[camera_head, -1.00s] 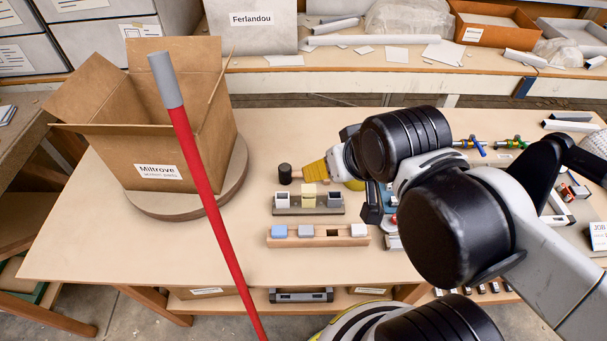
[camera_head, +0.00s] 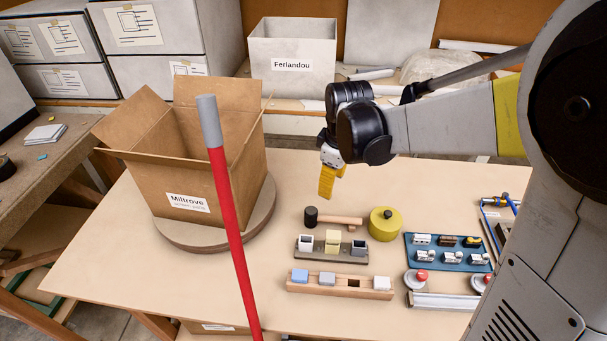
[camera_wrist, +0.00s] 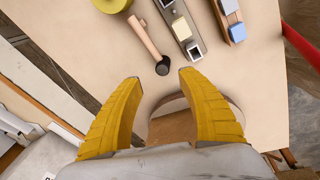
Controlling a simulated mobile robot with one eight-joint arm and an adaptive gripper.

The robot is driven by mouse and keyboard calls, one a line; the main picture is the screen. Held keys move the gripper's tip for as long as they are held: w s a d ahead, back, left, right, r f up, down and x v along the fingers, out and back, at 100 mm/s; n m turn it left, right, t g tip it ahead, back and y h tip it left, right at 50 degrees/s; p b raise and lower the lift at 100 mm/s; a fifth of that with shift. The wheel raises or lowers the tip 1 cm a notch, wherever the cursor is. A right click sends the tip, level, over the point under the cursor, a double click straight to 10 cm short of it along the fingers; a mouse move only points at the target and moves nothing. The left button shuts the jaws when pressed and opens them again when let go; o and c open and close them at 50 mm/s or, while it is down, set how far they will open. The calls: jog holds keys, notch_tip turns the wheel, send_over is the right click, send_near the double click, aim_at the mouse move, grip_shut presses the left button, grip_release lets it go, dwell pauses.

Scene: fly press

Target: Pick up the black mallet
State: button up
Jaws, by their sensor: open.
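The black mallet (camera_head: 311,217) lies on the table, its black head at the left and its wooden handle pointing right toward a yellow round pot. In the wrist view the mallet's black head (camera_wrist: 162,69) is just beyond the gap between the fingertips, with the wooden handle running up and to the left. My gripper (camera_head: 327,192) hangs above the table with yellow fingers pointing down, above and a little behind the mallet. In the wrist view my gripper (camera_wrist: 159,79) has its two yellow fingers spread wide with nothing between them.
A grey block holder (camera_head: 330,252) and a wooden holder (camera_head: 340,288) stand in front of the mallet. The yellow pot (camera_head: 384,224) is close to the handle's end. An open cardboard box (camera_head: 165,180) sits on a turntable at left. A red pole (camera_head: 232,220) crosses the view.

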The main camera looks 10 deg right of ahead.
aim_at(322, 216)
jog(key=w+f+n, duration=0.1)
jog(key=w+f, duration=0.1)
jog(key=f, duration=0.1)
jog(key=w+f+n+g, duration=0.1)
jog(key=f, duration=0.3)
jog(key=w+f+n+g, duration=0.1)
jog(key=w+f+n, duration=0.1)
jog(key=f, duration=0.2)
jog(key=shift+w+f, duration=0.15)
jog(key=shift+w, duration=0.15)
notch_tip(322, 216, down, 6)
jog(key=shift+r+b, duration=0.15)
jog(key=shift+b, duration=0.85)
notch_tip(322, 216, down, 6)
jog(key=b, duration=0.2)
jog(key=shift+r+b, duration=0.25)
jog(key=shift+b, duration=0.1)
jog(key=shift+r, duration=0.1)
grip_shut()
